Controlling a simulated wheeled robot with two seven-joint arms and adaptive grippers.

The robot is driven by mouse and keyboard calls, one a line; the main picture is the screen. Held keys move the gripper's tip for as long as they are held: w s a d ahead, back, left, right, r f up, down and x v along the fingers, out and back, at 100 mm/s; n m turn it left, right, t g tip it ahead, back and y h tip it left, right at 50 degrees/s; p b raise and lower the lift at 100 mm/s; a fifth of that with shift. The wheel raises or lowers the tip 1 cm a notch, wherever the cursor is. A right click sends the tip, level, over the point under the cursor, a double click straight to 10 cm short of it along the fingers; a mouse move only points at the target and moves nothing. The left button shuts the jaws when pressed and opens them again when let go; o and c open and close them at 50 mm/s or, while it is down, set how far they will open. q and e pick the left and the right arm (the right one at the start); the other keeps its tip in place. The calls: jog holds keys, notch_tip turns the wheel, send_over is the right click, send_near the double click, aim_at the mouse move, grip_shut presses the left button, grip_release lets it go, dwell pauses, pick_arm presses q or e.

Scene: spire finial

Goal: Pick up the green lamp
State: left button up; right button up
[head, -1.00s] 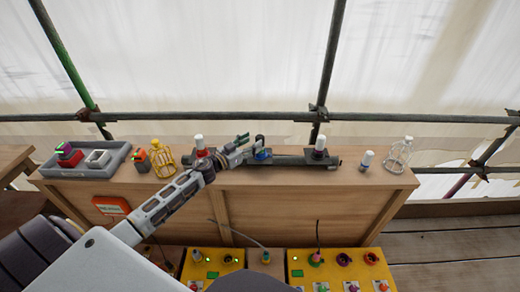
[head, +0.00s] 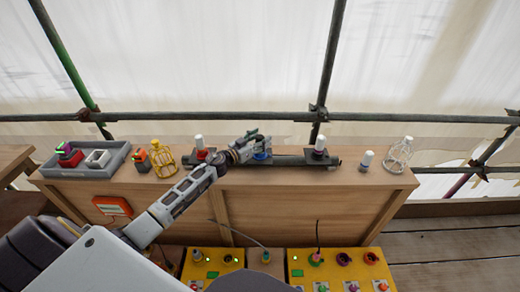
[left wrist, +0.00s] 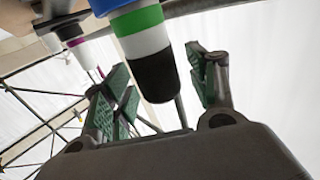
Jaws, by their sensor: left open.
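The lamp with the green band (left wrist: 140,18) shows large in the left wrist view, with a blue part, a white band and a black end. In the head view its blue base (head: 262,156) shows at the middle of the dark rail, and my gripper hides most of the rest. My left gripper (head: 256,138) is open at this lamp. In the left wrist view the lamp's black end lies between the spread green-padded fingers (left wrist: 163,75); I cannot tell whether they touch it. My right gripper is not in view.
The dark rail (head: 290,161) also carries a white-capped lamp with a red base (head: 200,147) and one with a purple base (head: 320,146). A yellow cage (head: 162,156), a grey tray (head: 62,171), a small white-capped lamp (head: 366,160) and a pale cage (head: 399,154) stand along the bench.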

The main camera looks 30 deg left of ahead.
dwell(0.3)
pick_arm(q)
jog(key=shift+c, duration=0.5)
jog(key=shift+c, duration=1.2)
grip_shut()
jog(key=shift+r, duration=0.1)
